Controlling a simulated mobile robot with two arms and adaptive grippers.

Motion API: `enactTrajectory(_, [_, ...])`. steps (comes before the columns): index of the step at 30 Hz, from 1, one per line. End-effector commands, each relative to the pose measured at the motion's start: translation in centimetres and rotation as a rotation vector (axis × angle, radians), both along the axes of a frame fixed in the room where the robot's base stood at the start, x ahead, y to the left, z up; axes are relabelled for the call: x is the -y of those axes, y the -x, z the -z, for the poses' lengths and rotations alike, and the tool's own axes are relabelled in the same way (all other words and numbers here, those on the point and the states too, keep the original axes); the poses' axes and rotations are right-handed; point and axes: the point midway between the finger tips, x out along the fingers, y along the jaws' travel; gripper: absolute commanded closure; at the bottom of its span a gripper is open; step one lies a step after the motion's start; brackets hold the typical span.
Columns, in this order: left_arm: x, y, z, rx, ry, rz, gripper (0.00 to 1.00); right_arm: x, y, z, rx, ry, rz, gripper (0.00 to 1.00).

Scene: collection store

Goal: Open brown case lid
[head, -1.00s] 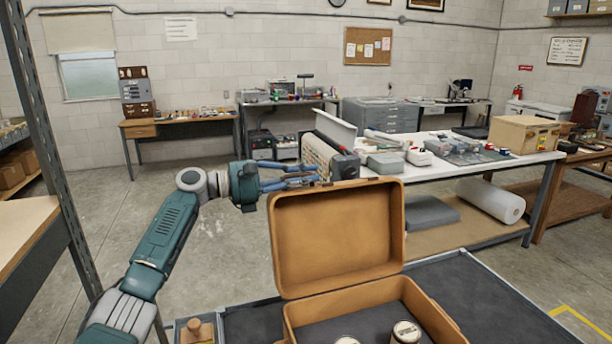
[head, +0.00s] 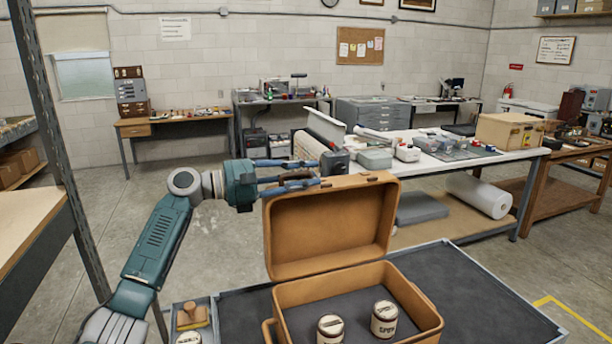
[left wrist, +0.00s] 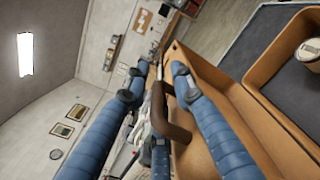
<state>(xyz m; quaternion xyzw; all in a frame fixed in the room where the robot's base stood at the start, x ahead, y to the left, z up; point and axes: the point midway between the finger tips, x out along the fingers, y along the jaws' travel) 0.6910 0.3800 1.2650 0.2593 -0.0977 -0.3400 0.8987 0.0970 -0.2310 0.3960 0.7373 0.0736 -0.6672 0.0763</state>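The brown case (head: 418,308) stands on a dark-topped surface with its lid (head: 330,235) raised near upright, hinged along the back rim. Two round labelled tins, one (head: 330,328) at the left and one (head: 384,318) at the right, are inside. My left gripper (head: 316,173) is at the lid's upper left edge, behind it, with its blue fingers apart. In the left wrist view its fingers (left wrist: 160,78) are spread with a curved brown bar (left wrist: 172,122) between them, not pinched. Contact with the lid cannot be told. My right gripper is not in view.
A small tray (head: 183,337) with a wooden-handled item (head: 192,316) is left of the case. Behind is a white-topped table (head: 440,172) with boxes and instruments. A metal shelf post (head: 55,130) stands at the left. Dark bare surface (head: 480,290) lies right of the case.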

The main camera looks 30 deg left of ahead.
Motion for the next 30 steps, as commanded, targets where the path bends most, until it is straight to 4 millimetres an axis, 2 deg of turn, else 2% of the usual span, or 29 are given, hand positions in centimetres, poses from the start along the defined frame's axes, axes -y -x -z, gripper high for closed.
enactTrajectory(2, [0.0, 0.0, 0.1, -0.001, -0.001, 0.000, 0.71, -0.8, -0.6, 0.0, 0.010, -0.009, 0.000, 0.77])
enactTrajectory(5, [0.0, 0.0, 0.1, -0.002, -0.001, 0.001, 0.71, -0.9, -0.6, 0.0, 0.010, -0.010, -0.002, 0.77])
enactTrajectory(9, [-0.1, 0.1, 0.1, -0.003, -0.001, 0.001, 0.71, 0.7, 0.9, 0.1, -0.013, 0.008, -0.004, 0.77])
enactTrajectory(11, [-0.3, 0.4, 0.2, -0.003, -0.001, 0.001, 0.71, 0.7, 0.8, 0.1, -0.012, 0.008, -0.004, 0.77])
enactTrajectory(14, [-1.2, 1.3, 0.2, -0.003, -0.003, 0.000, 0.71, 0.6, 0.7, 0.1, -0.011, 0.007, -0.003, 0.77])
enactTrajectory(24, [-5.9, 6.6, 0.2, -0.004, -0.002, -0.002, 0.71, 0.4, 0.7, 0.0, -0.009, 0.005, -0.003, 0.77])
enactTrajectory(30, [-7.5, 8.6, 0.1, -0.003, -0.001, -0.001, 0.71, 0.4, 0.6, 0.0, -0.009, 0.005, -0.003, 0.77])
